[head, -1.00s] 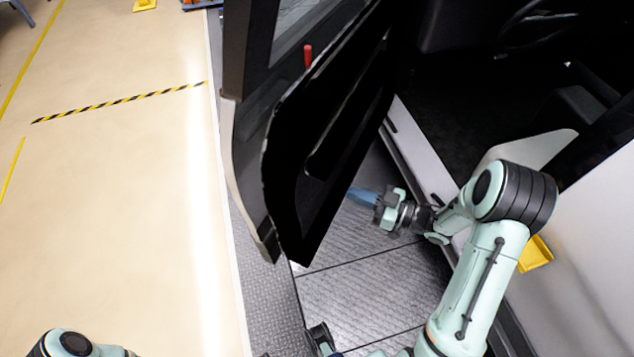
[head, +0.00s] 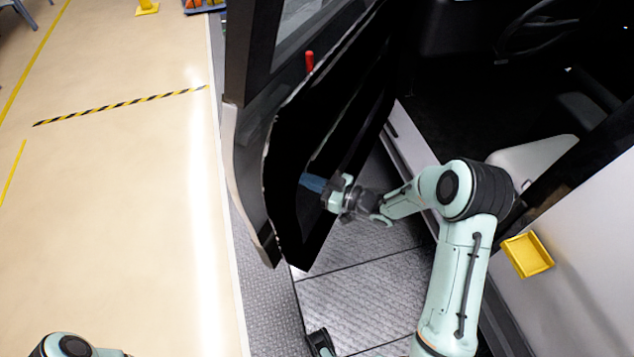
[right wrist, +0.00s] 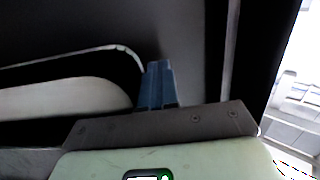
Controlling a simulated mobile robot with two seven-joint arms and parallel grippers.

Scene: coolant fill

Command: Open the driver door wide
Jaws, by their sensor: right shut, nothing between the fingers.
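The driver door (head: 283,215) stands part open at the left of the dark cab opening, its black inner panel facing my right arm. My right gripper (head: 306,182) is shut and empty, with its blue fingers at the inner panel. In the right wrist view the shut blue fingers (right wrist: 158,85) point at the dark door panel (right wrist: 190,40), beside a pale curved recess (right wrist: 65,98). Whether the fingertips touch the panel I cannot tell.
A red knob (head: 310,61) sits on the door near the window. A yellow tray (head: 527,255) is on the white side panel at the right. Grey metal floor plates (head: 350,290) lie below. The beige floor (head: 120,210) left of the door is clear, with a black-yellow tape line.

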